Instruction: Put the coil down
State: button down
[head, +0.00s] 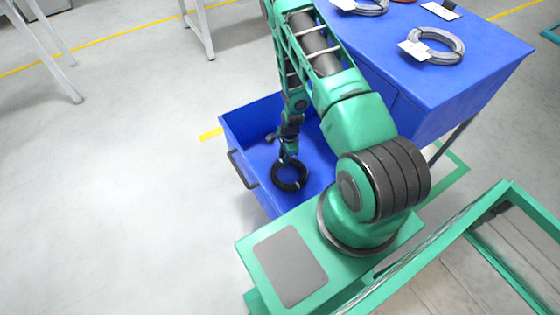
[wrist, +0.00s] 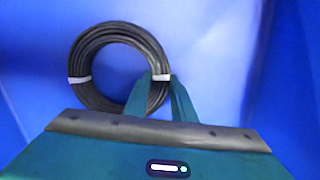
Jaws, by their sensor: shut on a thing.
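A black coil of cable (head: 276,178) with white ties is inside the open blue drawer (head: 226,128). In the wrist view the coil (wrist: 84,49) shows as a ring against the blue drawer interior (wrist: 220,60). My gripper (head: 289,162) reaches down into the drawer. Its fingers (wrist: 160,80) are shut on the near right side of the coil's ring, close to one white tie. The coil looks at or close to the drawer floor; I cannot tell whether it touches. Part of the ring is hidden behind the fingers.
The blue cabinet top (head: 475,60) holds a grey coil (head: 455,42) with a white tag (head: 413,49) and another grey coil (head: 372,8). The drawer walls surround my gripper. A green-framed bin (head: 510,190) stands at the lower right.

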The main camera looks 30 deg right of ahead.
jog(key=c, duration=1.5)
grip_release()
jog(key=s+d+r+n+h, duration=0.1)
jog(key=s+d+r+n, duration=0.1)
jog(key=r, duration=1.2)
jog(key=s+d+r+n, duration=0.2)
jog(key=r+n, duration=0.1)
jog(key=r, duration=1)
jog(key=s+d+r+n+h, duration=0.1)
jog(key=s+d+r+n, duration=0.15)
jog(key=r, duration=1.15)
jog(key=s+a+r+n, duration=0.1)
jog(key=s+r+n, duration=0.1)
jog(key=s+r, duration=0.3)
jog(key=s+a+r+n, duration=0.1)
jog(key=s+r+n, duration=0.1)
jog(key=s+r, duration=0.3)
jog(key=s+a+r+n, duration=0.2)
jog(key=s+r, duration=0.3)
jog(key=s, duration=0.5)
jog(key=shift+s+y, duration=0.25)
jog(key=shift+y, duration=0.15)
